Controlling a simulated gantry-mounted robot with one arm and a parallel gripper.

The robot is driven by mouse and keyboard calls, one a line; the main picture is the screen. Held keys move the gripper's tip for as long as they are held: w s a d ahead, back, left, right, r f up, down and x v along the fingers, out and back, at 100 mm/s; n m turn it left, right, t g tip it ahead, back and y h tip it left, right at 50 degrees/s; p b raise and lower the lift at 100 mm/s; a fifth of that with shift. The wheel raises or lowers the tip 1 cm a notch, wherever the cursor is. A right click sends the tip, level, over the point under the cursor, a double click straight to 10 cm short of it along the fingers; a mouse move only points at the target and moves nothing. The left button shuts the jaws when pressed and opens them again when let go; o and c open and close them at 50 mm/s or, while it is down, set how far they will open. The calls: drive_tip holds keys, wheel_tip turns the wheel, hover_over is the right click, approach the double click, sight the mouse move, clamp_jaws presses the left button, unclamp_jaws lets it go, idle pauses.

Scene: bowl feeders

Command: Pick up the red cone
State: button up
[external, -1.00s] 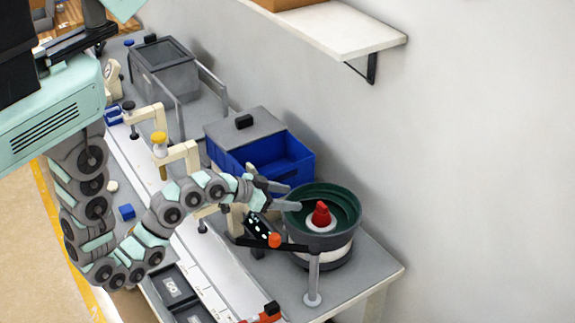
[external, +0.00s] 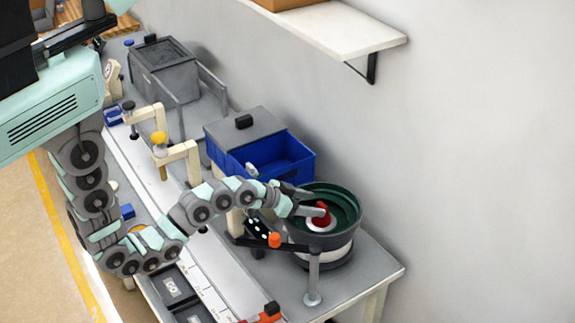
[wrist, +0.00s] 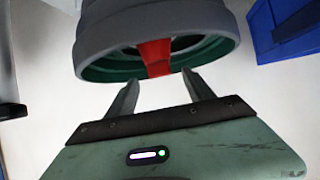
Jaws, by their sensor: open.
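The red cone (external: 321,216) stands on the white centre of the green bowl feeder (external: 349,203). In the wrist view the red cone (wrist: 155,57) shows at the near rim of the bowl (wrist: 105,71), beyond and between my fingertips. My gripper (external: 313,202) is at the left side of the bowl, its fingers pointing right over the rim towards the cone. One finger partly covers the cone in the external view. In the wrist view my gripper (wrist: 160,80) has its two fingers apart with nothing held between them.
A blue bin (external: 279,160) with a grey lid stands behind the bowl feeder. A small arm with an orange knob (external: 274,240) and a grey post (external: 313,275) stand in front of the bowl. A wall shelf (external: 335,35) hangs above. Clamps line the white track at left.

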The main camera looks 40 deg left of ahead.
drive_tip(key=shift+x, duration=0.95)
clamp_jaws()
